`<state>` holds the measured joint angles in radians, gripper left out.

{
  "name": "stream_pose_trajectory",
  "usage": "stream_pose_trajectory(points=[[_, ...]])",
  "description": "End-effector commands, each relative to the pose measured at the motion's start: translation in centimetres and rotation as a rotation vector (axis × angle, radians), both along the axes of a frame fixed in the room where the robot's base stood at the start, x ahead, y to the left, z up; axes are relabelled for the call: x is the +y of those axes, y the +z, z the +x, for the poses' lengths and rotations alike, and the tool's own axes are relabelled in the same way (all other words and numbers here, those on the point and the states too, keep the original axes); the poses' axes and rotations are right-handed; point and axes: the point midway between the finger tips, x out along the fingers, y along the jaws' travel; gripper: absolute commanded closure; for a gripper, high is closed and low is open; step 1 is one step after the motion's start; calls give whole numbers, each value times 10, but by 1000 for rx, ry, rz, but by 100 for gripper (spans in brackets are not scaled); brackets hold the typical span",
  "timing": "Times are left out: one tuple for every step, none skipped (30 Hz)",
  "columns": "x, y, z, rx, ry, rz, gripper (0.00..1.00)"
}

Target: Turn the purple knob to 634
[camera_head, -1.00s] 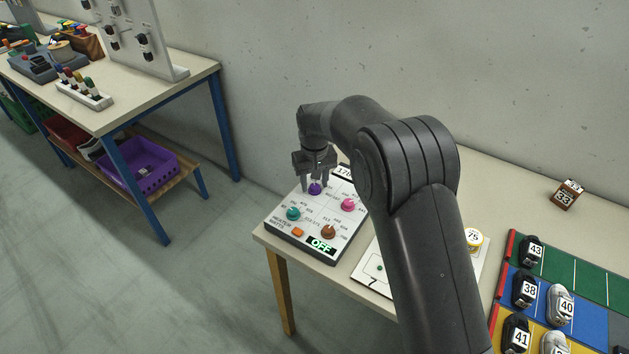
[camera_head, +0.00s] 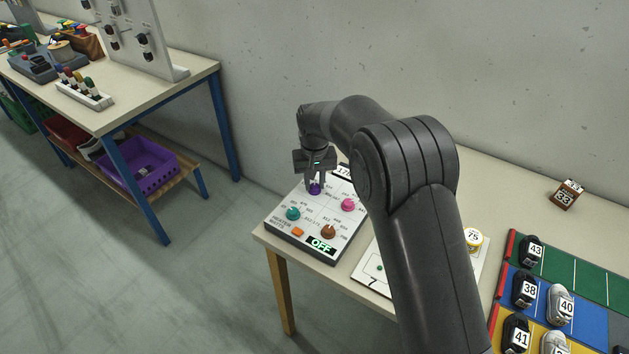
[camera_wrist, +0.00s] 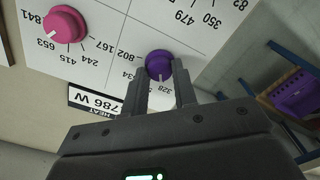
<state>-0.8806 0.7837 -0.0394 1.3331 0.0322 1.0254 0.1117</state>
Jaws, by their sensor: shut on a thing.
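The purple knob (camera_head: 315,188) is on the back left part of the white control panel (camera_head: 341,219). My gripper (camera_head: 315,183) is over it, pointing down, with its fingers at the knob's sides. In the wrist view the purple knob (camera_wrist: 159,64) sits between the fingertips of my gripper (camera_wrist: 160,78), which is shut on it. A pale pointer mark shows on the knob's near side. Printed numbers 802 and 328 show near it; another ending in 34 is partly hidden by a finger.
Pink (camera_head: 348,204), teal (camera_head: 293,213) and brown (camera_head: 328,231) knobs share the panel, with an orange switch (camera_head: 298,232) and a display reading OFF (camera_head: 321,245). Numbered shoes stand on the coloured mat (camera_head: 590,262) at right. A wall is behind.

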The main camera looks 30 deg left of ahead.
Motion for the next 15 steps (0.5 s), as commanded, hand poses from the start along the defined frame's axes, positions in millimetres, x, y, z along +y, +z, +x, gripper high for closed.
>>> stream_pose_trajectory(points=[[1, 0, 0, 0, -35, 1, 97], [1, 0, 0, 0, -59, 1, 97], [1, 0, 0, 0, -94, 1, 97], [1, 0, 0, 0, -121, 1, 97], [1, 0, 0, 0, -148, 1, 97], [1, 0, 0, 0, -186, 1, 97], [1, 0, 0, 0, -215, 1, 97], [1, 0, -1, 1, -244, 1, 97], [1, 1, -1, 1, -282, 1, 97], [1, 1, -1, 1, -310, 1, 97], [1, 1, -1, 0, -339, 1, 97], [1, 1, -1, 1, -377, 1, 97], [1, 1, -1, 0, -406, 1, 97], [1, 1, -1, 0, -435, 1, 97], [1, 1, 0, 0, -472, 1, 97]])
